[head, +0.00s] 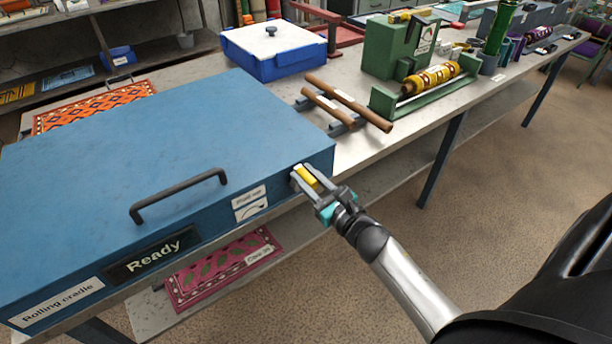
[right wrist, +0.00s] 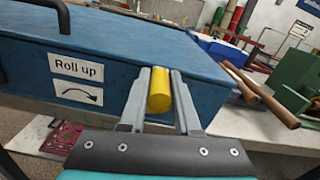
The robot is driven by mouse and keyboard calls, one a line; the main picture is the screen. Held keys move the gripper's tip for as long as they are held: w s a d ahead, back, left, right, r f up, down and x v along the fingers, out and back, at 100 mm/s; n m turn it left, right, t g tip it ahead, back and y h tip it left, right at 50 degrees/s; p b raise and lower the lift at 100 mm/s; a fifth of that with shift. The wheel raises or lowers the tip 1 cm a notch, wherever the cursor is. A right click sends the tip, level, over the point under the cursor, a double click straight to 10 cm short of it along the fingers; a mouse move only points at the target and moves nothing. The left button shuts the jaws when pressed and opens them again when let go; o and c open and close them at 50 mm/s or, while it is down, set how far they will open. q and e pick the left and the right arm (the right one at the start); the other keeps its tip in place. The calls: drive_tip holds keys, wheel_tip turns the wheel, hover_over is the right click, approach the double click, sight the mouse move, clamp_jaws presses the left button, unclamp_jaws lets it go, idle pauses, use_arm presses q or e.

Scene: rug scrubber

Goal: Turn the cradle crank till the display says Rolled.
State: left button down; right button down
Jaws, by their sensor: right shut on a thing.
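The blue rolling cradle (head: 150,135) is a long lidded box on the table at the left in the head view. Its black display (head: 152,254) reads "Ready". The yellow crank knob (head: 308,175) is on the front face near the right end, and it also shows in the right wrist view (right wrist: 160,90). My right gripper (head: 305,180) is shut on this knob, one finger on each side. The crank's arm behind the knob is hidden. A "Roll up" label (right wrist: 77,66) with a curved arrow label (right wrist: 79,94) sits left of the knob. My left gripper is not in view.
A black handle (head: 180,195) sticks up on the cradle's lid. Wooden rollers (head: 350,102) lie right of the cradle, with a white-lidded blue box (head: 275,50) and green machine (head: 395,45) behind. A pink rug (head: 225,268) lies on the lower shelf. The floor at right is clear.

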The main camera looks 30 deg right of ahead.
drive_tip(key=shift+d+m, duration=0.3)
drive_tip(key=shift+m, duration=0.1)
